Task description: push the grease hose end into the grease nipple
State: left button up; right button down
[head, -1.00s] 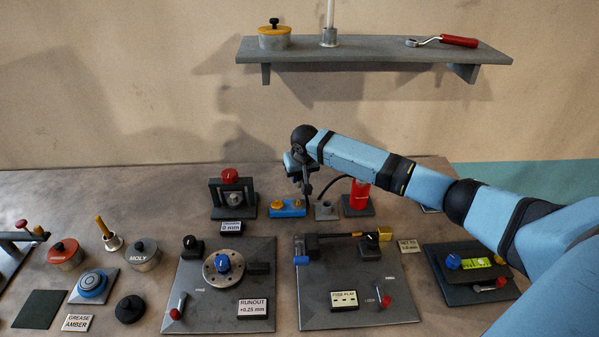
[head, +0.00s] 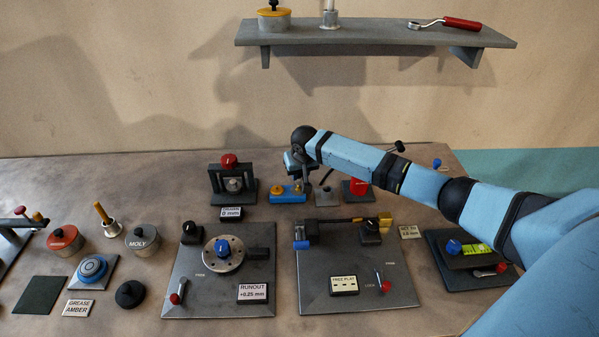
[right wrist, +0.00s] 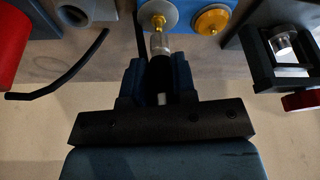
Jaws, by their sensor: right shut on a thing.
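My right gripper (right wrist: 159,85) is shut on the dark hose end (right wrist: 160,72), whose silver tip (right wrist: 159,46) points at a brass grease nipple (right wrist: 158,21) in the right wrist view. The tip is in line with the nipple and meets or nearly meets it; I cannot tell whether it is seated. The nipple is on a blue block (right wrist: 186,8) beside a second, orange-yellow fitting (right wrist: 211,20). In the head view my right gripper (head: 298,186) is just above the blue block (head: 287,198), and the hose end is hard to make out. My left gripper is out of view.
Two grey plates with fixtures lie in front. A shelf (head: 375,35) hangs above.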

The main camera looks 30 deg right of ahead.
jog(key=shift+f, duration=0.2)
jog(key=shift+f+b, duration=0.3)
jog(key=shift+f, duration=0.45)
jog(key=c, duration=0.8)
grip_release()
jog(key=shift+c, duration=0.2)
jog(key=shift+s+r, duration=0.1)
jog(key=shift+r, duration=0.3)
jog(key=b+v, duration=0.1)
jog(key=v, duration=1.2)
jog(key=shift+b, duration=0.3)
jog(key=shift+s+a+f, duration=0.1)
